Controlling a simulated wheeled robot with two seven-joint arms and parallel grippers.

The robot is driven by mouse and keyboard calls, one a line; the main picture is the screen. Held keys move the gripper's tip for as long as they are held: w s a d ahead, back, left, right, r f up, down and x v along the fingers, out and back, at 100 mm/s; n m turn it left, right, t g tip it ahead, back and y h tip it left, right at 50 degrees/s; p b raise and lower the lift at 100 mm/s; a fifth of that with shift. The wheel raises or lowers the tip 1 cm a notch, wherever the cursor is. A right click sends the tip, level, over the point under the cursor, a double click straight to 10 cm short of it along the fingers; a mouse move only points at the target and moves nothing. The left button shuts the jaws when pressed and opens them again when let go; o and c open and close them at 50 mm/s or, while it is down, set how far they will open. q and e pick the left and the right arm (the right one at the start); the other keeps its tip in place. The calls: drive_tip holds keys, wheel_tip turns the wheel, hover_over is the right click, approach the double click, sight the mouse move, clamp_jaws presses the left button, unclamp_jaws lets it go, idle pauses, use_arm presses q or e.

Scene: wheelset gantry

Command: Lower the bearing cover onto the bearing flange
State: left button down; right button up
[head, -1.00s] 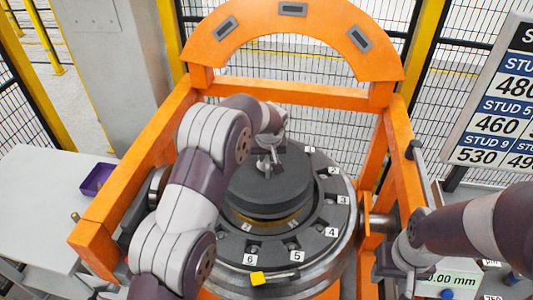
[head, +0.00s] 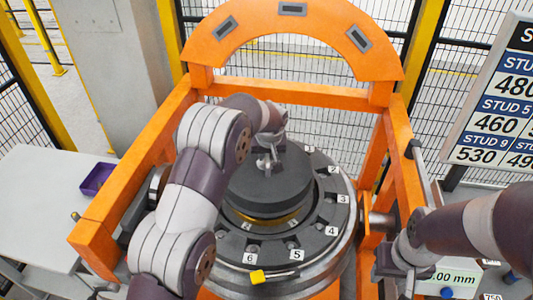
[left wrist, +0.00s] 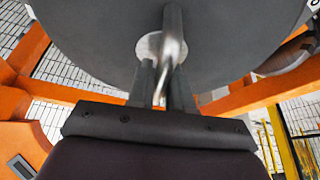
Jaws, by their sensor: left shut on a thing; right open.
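The bearing cover (head: 262,190) is a thick dark grey disc with a handle (head: 267,160) at its centre. My left gripper (head: 270,147) is shut on this handle from above; the left wrist view shows the fingers (left wrist: 163,85) closed about a metal bar against the disc. The bearing flange is mostly hidden under the cover; a brass-coloured rim (head: 268,226) shows below the cover's near edge. I cannot tell whether cover and flange touch. My right gripper (head: 402,277) is open at the lower right, away from the cover, and partly cut off by the picture edge.
A dark ring with numbered labels (head: 331,231) surrounds the cover. The orange gantry frame (head: 130,180) encloses the wheelset. A purple bin (head: 97,178) sits on the left table. A digital display (head: 457,277) is beside my right gripper.

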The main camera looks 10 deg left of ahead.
idle(0.3)
idle(0.4)
use_arm(q)
drive_tip(key=shift+b, duration=0.4)
drive_tip(key=shift+f+b, duration=2.9)
drive_tip(key=shift+f, duration=0.6)
drive_tip(key=c, duration=1)
unclamp_jaws()
drive_tip(key=shift+o, duration=0.2)
drive_tip(key=shift+s, duration=0.1)
